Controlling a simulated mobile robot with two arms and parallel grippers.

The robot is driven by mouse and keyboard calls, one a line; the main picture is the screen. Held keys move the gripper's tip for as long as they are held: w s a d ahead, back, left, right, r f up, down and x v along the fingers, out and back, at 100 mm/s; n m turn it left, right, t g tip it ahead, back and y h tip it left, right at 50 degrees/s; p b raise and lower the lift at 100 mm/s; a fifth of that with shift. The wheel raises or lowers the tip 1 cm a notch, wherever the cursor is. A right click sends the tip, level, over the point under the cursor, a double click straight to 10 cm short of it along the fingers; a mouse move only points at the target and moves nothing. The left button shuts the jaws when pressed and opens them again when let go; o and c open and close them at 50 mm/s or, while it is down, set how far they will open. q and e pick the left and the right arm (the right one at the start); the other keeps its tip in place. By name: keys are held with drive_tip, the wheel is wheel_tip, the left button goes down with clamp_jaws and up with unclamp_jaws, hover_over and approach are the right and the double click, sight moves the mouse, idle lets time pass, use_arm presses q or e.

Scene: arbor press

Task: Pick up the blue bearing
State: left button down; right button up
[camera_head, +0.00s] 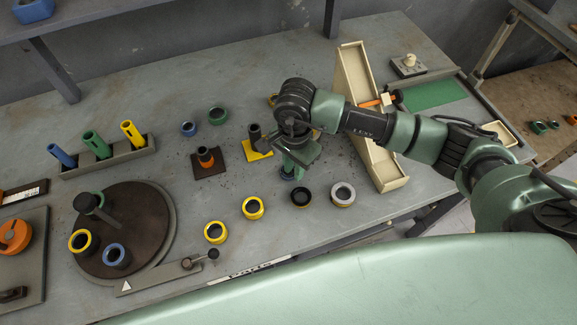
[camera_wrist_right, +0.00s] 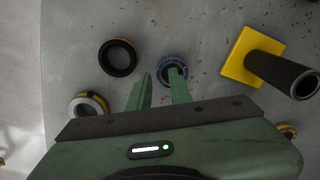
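A blue bearing (camera_wrist_right: 173,60) lies on the grey bench, just beyond my right gripper's fingertips in the right wrist view. In the head view it shows only partly (camera_head: 286,177), beneath the gripper. My right gripper (camera_wrist_right: 160,74) is open and points down at the bench, with a gap between its two green fingers. One fingertip overlaps the bearing's opening in the wrist view, and the other is to its left. Whether they touch it I cannot tell. Another blue bearing (camera_head: 188,128) lies farther back, and one (camera_head: 115,255) sits on the dark turntable. My left gripper is not in view.
A black ring (camera_wrist_right: 118,57) and a pale-faced ring (camera_wrist_right: 88,105) lie close by. A yellow plate with a dark post (camera_wrist_right: 240,56) stands on the other side. Yellow rings (camera_head: 253,208) are at the front. A cream tray (camera_head: 391,178) is on the right.

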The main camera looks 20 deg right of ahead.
drive_tip(key=shift+f, duration=0.9)
clamp_jaws()
drive_tip(key=shift+r, duration=0.1)
